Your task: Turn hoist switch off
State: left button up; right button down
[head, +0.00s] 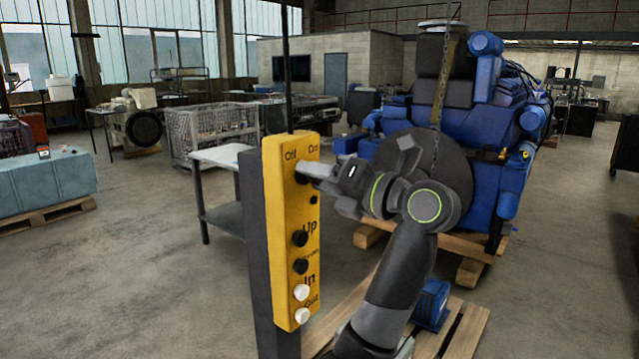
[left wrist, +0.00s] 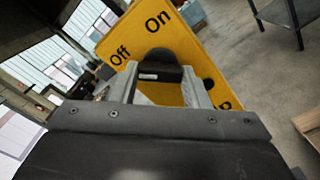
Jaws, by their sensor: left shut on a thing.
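The hoist switch is a black rotary knob (left wrist: 158,55) at the top of a yellow control box (head: 283,225), under the labels "Off" and "On". My left gripper (head: 307,171) reaches the box from the right in the head view. In the left wrist view the gripper's two grey fingers (left wrist: 162,78) stand on either side of the knob, shut on it. A small white mark shows on the knob; I cannot tell which label the knob points to. The fingers mostly hide the knob in the head view. My right gripper is in neither view.
Below the switch are black Up and Down buttons (head: 300,238) and white In and Out buttons (head: 302,292). A dark post (head: 254,250) carries the box. A blue engine (head: 480,130) stands behind on wooden pallets. A grey table (head: 222,153) is behind the box.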

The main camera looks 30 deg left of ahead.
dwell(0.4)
pick_arm(q)
jog(key=o, duration=1)
jog(key=d+b, duration=0.1)
jog(key=d, duration=0.4)
jog(key=s+d+b, duration=0.1)
jog(key=d+b, duration=0.1)
jog(key=d, duration=0.4)
jog(key=d+b, duration=0.1)
jog(key=d, duration=0.5)
jog(key=shift+s+d+b, duration=0.15)
jog(key=shift+d+b, duration=0.05)
jog(key=shift+b, duration=0.2)
